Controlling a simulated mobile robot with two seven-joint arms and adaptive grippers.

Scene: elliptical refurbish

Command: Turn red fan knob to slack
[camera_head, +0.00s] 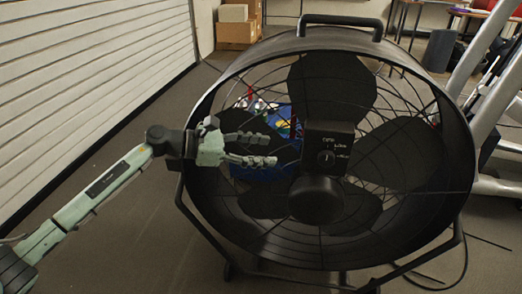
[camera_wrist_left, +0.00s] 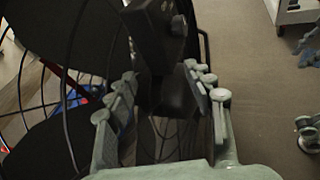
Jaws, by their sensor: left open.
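The large black drum fan (camera_head: 205,215) stands on the floor in the middle of the head view. Its dark control box (camera_head: 330,140) is mounted in front of the grille with white markings. A small knob (camera_head: 326,157) on the box looks dark, not red; a round knob (camera_wrist_left: 179,25) also shows on the box in the left wrist view. My left gripper (camera_head: 272,150) is open and empty, left of the box and apart from the knob. In the left wrist view, its fingers (camera_wrist_left: 162,85) are spread below the box. My right gripper is not clearly seen.
Cardboard boxes (camera_head: 237,30) stand at the back wall. A blue item with colourful things (camera_head: 275,140) shows behind the grille. A pale metal frame (camera_head: 485,80) stands at the right. Floor left of the fan is clear. Pale parts at the wrist view's right edge are unclear.

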